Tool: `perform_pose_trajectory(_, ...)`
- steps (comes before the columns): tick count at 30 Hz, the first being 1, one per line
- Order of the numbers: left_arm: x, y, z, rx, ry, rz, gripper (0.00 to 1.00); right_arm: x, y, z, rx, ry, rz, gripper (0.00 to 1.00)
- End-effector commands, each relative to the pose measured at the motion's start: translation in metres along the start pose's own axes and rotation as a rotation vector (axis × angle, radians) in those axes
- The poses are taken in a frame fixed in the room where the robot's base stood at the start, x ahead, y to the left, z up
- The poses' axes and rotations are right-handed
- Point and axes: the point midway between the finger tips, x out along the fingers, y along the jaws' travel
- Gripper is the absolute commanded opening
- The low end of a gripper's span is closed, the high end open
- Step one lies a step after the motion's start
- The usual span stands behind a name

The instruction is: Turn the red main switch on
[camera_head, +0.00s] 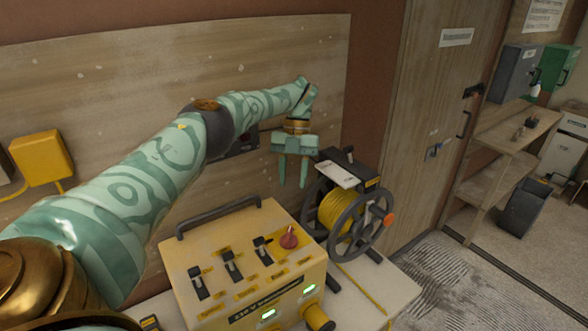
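A yellow power box (222,262) with a dark carrying handle stands on a pale bench. The red switch knob (289,240) is on its top face, near the right back corner. My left gripper (293,184) hangs with its fingers pointing down, behind and above the red knob in the picture. The fingers are spread with nothing between them, apart from the knob. My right gripper is out of view.
Three black lever switches (232,266) sit left of the red knob. A reel of yellow cable (343,212) stands close right of the box. A wooden board (90,85) backs the bench. A yellow wall box (41,157) is at left, a door (430,110) at right.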

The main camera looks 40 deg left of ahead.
Motion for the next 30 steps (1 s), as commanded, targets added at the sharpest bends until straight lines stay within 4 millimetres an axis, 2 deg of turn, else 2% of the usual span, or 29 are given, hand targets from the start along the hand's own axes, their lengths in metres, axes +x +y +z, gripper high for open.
perform_pose_trajectory(4, -0.017, 0.000, 0.001, -0.002, 0.002, 0.002, 0.35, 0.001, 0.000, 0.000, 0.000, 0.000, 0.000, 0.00)
perform_pose_trajectory(9, -0.027, 0.000, 0.000, 0.000, 0.000, 0.000, 0.35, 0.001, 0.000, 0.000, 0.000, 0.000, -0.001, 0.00)
perform_pose_trajectory(30, -0.028, 0.000, 0.000, 0.001, 0.000, -0.001, 0.35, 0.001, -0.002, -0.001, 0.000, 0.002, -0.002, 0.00)
